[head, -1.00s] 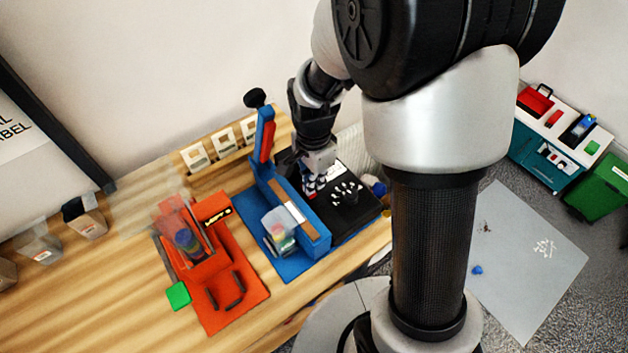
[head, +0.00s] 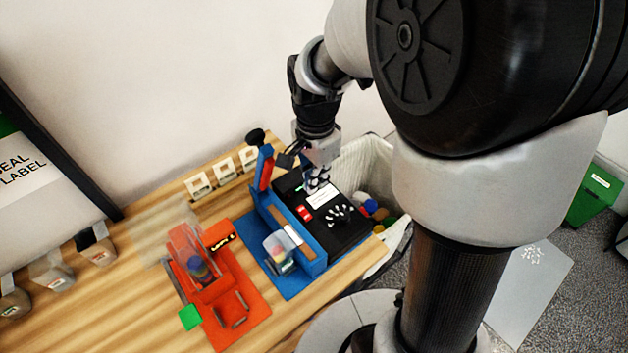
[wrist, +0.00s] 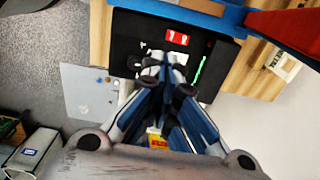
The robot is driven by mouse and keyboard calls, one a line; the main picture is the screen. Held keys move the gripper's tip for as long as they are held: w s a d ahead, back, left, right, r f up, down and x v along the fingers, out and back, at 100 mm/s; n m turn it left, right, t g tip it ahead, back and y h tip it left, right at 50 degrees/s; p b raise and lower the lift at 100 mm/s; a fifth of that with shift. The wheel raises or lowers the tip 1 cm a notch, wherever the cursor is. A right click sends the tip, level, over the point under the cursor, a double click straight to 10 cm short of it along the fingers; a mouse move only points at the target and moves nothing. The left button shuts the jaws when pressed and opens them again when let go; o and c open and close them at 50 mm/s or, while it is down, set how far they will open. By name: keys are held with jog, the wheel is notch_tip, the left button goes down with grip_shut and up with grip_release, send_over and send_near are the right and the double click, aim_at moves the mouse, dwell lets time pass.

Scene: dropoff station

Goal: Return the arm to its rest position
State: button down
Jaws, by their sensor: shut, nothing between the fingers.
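My gripper (head: 318,183) is shut and empty. In the head view it hangs over the black panel (head: 352,238) at the right end of the wooden table. In the wrist view my gripper (wrist: 165,65) points at the same black panel (wrist: 135,25), with its closed fingertips in front of a white label on it. I cannot tell whether the fingertips touch the panel. My arm reaches in from the upper right of the head view.
A blue press (head: 300,243) with a clear cup (head: 279,250) stands left of the panel. An orange fixture (head: 243,308) stands further left, beside a green block (head: 190,317).

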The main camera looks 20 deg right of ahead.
dwell(0.5)
jog(key=s+a+r+n+t, duration=0.1)
jog(key=s+r+n+t, duration=0.3)
jog(key=s+r+n, duration=0.8)
jog(key=s+n, duration=0.2)
jog(key=s, duration=0.2)
jog(key=shift+a+r+t, duration=0.15)
jog(key=shift+a+t, duration=0.15)
jog(key=shift+a, duration=0.1)
jog(key=shift+a, duration=0.1)
